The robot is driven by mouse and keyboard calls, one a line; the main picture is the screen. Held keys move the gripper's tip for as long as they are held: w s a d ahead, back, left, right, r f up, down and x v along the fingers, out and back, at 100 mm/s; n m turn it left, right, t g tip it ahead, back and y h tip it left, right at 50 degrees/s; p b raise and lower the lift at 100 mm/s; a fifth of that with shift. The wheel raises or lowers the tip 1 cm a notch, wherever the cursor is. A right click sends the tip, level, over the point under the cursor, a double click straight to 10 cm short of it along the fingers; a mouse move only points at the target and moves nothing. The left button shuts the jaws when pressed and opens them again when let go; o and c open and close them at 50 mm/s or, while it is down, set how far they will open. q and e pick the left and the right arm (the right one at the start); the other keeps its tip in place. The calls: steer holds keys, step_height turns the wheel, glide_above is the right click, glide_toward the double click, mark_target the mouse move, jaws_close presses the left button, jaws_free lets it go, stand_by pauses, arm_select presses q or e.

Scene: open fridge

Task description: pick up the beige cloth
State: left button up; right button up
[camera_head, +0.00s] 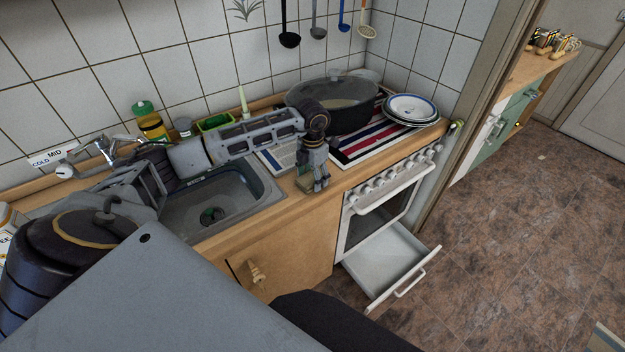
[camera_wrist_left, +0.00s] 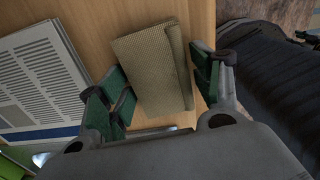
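The beige cloth (camera_wrist_left: 152,62) is a folded, woven piece lying on the wooden counter (camera_wrist_left: 110,20) in the left wrist view. My left gripper (camera_wrist_left: 158,95) is open, with one green-padded finger on each side of the cloth. The right finger is close to the cloth's edge; I cannot tell whether it touches. In the head view my left gripper (camera_head: 312,184) points down at the counter's front edge, between the sink and the stove. The cloth is not visible there, apparently hidden by the gripper. My right gripper is in neither view.
A newspaper (camera_wrist_left: 38,75) lies left of the cloth in the wrist view. In the head view, the sink (camera_head: 262,192) is left of the gripper. A striped cloth (camera_head: 365,143), a large pot (camera_head: 350,118) and stacked plates (camera_head: 410,106) are right. The drawer (camera_head: 385,268) below the oven is open.

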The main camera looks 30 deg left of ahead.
mark_target(312, 176)
arm_select(q)
steer(key=c, duration=0.5)
steer(key=shift+r, duration=0.5)
step_height(312, 176, up, 8)
steer(key=shift+f+b, duration=0.15)
steer(key=shift+b, duration=0.4)
steer(key=shift+r, duration=0.7)
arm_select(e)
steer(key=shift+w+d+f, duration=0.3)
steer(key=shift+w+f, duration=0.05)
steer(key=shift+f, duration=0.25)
